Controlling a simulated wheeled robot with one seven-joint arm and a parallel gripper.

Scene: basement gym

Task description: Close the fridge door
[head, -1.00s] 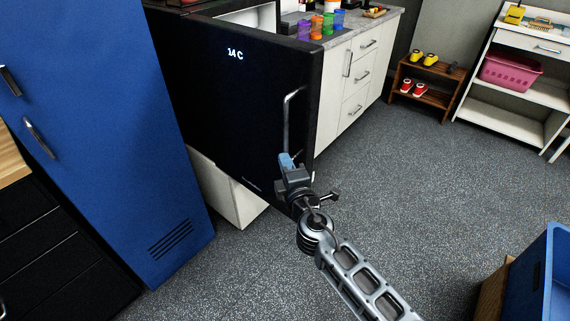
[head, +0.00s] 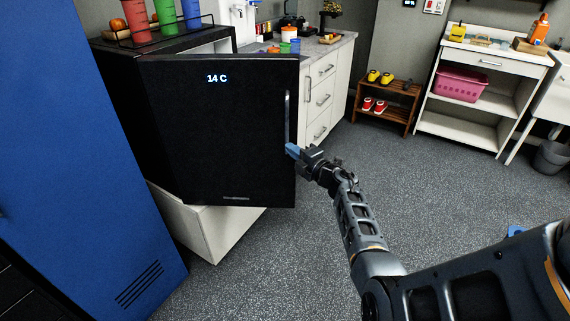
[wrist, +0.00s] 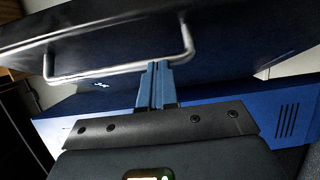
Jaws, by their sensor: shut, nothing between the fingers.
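The black fridge door (head: 215,135) stands ajar in the head view, swung out from the black fridge body (head: 130,95), with a lit "14 C" near its top. Its silver bar handle (head: 288,110) runs upright near the door's right edge. My gripper (head: 292,150) is shut, with blue fingertips at the lower part of the handle, by the door's right edge. In the wrist view the shut fingers (wrist: 155,85) point at the handle (wrist: 110,72) and overlap its bar; I cannot tell whether they touch it.
A tall blue locker (head: 85,150) stands close on the left. A white base (head: 205,235) is under the fridge. White drawers (head: 322,95) stand behind the door's right side. A shoe rack (head: 385,105) and white shelf unit (head: 480,90) are farther back.

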